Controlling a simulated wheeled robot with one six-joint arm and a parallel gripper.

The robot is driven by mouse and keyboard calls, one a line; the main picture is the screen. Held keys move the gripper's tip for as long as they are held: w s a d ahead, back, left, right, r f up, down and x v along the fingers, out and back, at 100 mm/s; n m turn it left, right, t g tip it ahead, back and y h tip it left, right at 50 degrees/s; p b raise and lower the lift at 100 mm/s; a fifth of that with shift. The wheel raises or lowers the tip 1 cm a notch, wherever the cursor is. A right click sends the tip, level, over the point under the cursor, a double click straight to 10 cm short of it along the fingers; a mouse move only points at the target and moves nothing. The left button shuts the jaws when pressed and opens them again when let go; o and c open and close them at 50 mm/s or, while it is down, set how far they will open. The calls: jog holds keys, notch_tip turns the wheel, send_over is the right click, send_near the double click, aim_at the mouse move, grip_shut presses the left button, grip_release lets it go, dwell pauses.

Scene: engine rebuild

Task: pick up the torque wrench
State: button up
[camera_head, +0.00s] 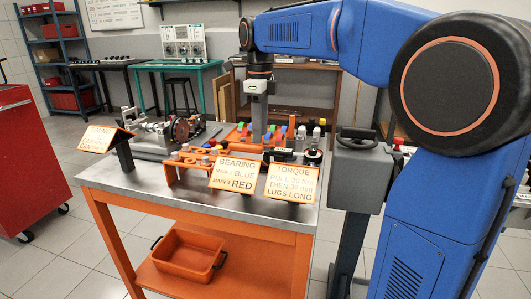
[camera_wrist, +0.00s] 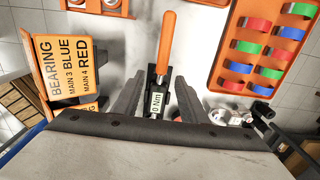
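The torque wrench shows in the wrist view, with an orange handle (camera_wrist: 166,42) pointing away and a small display reading "0 Nm" (camera_wrist: 156,104). My gripper (camera_wrist: 160,80) is open, with one dark finger on each side of the wrench's dark shaft. I see a gap beside the shaft, and cannot tell whether either finger touches it. The wrench's near end is hidden by the gripper body. In the head view my gripper (camera_head: 257,130) points down over the workbench (camera_head: 135,183), and I cannot make out the wrench there.
An orange tray (camera_wrist: 223,75) of red, green and blue bearing shells lies right of the wrench. A bearing sign (camera_wrist: 67,65) stands at left. In the head view, the torque sign (camera_head: 292,183) stands at the bench front and an engine assembly (camera_head: 165,132) sits at left.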

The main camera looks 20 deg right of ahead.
aim_at(259, 146)
jog(key=shift+w+a+f, duration=0.1)
jog(key=shift+w+f, duration=0.05)
jog(key=shift+f, duration=1.15)
jog(key=shift+w+f, duration=0.1)
jog(key=shift+f, duration=1.2)
grip_shut()
